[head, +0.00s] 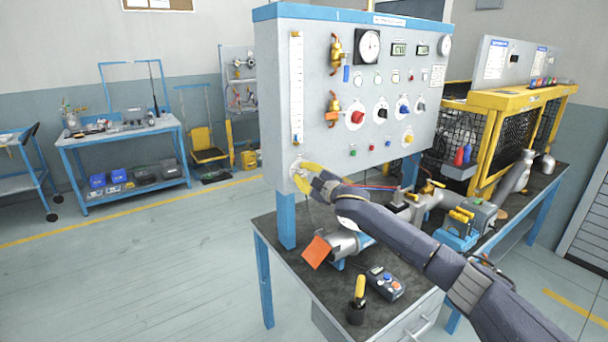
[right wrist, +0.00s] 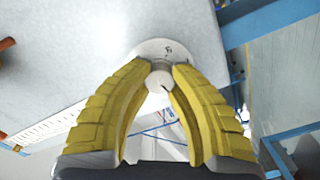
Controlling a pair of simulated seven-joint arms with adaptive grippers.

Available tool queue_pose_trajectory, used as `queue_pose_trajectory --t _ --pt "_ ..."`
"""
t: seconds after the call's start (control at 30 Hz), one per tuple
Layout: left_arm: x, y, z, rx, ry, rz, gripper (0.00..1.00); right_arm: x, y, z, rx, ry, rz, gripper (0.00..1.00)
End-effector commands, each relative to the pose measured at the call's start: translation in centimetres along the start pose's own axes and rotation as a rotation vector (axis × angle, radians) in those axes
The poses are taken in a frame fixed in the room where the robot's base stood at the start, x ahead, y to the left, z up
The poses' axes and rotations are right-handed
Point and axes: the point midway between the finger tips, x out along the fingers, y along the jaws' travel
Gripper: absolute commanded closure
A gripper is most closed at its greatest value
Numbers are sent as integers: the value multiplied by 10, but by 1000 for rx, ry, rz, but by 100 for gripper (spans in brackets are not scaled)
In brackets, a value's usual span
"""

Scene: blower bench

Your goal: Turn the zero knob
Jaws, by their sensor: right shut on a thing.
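The zero knob (right wrist: 159,80) is a small pale knob on a round white plate with markings (right wrist: 160,47), seen in the right wrist view. In the head view its plate (head: 298,164) sits at the lower left of the grey panel, under the manometer scale. My right gripper (right wrist: 160,70) has yellow fingers closed around the knob, one on each side. In the head view, my right gripper (head: 298,172) reaches the panel from the lower right and partly hides the knob. My left gripper is in neither view.
The grey panel (head: 330,90) carries a tall scale (head: 296,90), gauges and several coloured knobs. Below, the dark bench (head: 330,300) holds a metal pipe with an orange flap (head: 317,252), a handheld box (head: 384,283) and a yellow-handled tool (head: 358,298).

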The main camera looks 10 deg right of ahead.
Motion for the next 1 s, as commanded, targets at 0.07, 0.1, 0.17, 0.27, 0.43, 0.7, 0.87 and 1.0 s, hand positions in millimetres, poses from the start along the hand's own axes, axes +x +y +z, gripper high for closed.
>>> queue_pose_trajectory --t 0.07,0.1,0.17,0.27,0.43,0.7,0.87,1.0 --pt "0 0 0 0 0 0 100 0 -2 3 0 -5 -2 100" --pt "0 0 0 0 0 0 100 0 -2 3 0 -5 -2 100" --pt "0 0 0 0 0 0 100 0 -1 3 0 -5 -2 100" --pt "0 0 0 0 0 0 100 0 -1 3 1 -5 -2 70" --pt "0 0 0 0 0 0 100 0 0 2 1 -3 -1 51" --pt "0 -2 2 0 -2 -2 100 0 0 1 2 -1 0 47" --pt "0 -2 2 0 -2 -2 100 -7 0 1 2 -1 -1 47" --pt "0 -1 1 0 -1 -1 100 -23 0 1 2 -1 0 47"
